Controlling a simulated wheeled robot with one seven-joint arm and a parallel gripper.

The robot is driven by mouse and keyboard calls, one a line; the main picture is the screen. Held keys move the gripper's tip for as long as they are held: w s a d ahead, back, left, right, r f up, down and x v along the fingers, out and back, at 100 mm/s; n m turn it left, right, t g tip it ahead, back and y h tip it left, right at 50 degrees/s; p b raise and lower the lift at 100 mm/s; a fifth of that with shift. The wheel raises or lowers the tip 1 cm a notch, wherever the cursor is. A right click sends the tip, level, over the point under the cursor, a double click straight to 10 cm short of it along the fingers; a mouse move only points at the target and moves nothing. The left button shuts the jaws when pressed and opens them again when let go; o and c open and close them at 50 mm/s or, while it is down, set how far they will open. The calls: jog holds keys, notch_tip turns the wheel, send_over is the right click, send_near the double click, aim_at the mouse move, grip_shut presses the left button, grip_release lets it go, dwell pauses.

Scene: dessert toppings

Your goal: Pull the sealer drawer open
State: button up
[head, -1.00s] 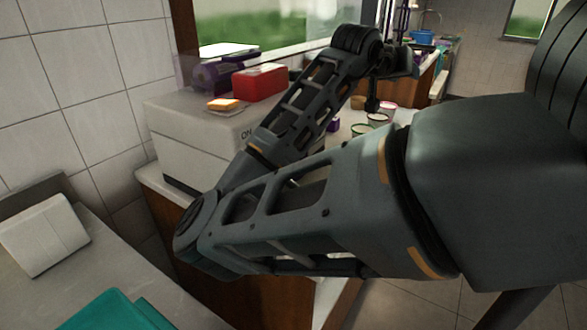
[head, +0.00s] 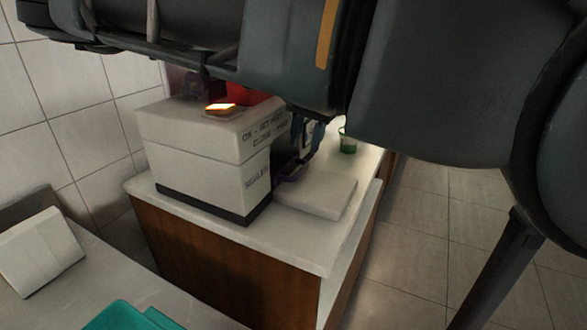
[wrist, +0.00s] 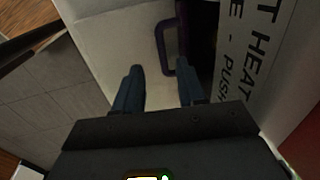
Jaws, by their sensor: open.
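The sealer (head: 205,165) is a white box with a dark base on the counter, with printing on its right-hand face. Beside that face a purple handle (head: 291,173) shows, partly covered by my gripper. In the wrist view, the handle (wrist: 161,48) is an upright purple loop beside a dark gap and the lettered face. My gripper (head: 306,150) is low beside the sealer's right-hand face. In the wrist view its blue fingers (wrist: 160,72) are apart, with the handle's lower end between and just beyond their tips. I cannot tell whether they touch it, nor how far out the drawer is.
A flat white slab (head: 322,196) lies on the counter (head: 300,245) right of the sealer. A green cup (head: 347,142) stands behind it. A small glowing orange-topped item (head: 221,108) rests on the sealer. A white box (head: 40,252) and teal item (head: 125,316) are at lower left.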

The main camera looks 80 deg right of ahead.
aim_at(297, 173)
jog(key=f, duration=0.2)
jog(key=w+f, duration=0.1)
jog(key=f, duration=0.4)
jog(key=shift+w+d+f, duration=0.1)
jog(key=shift+w+f, duration=0.2)
jog(key=shift+c, duration=0.3)
grip_shut()
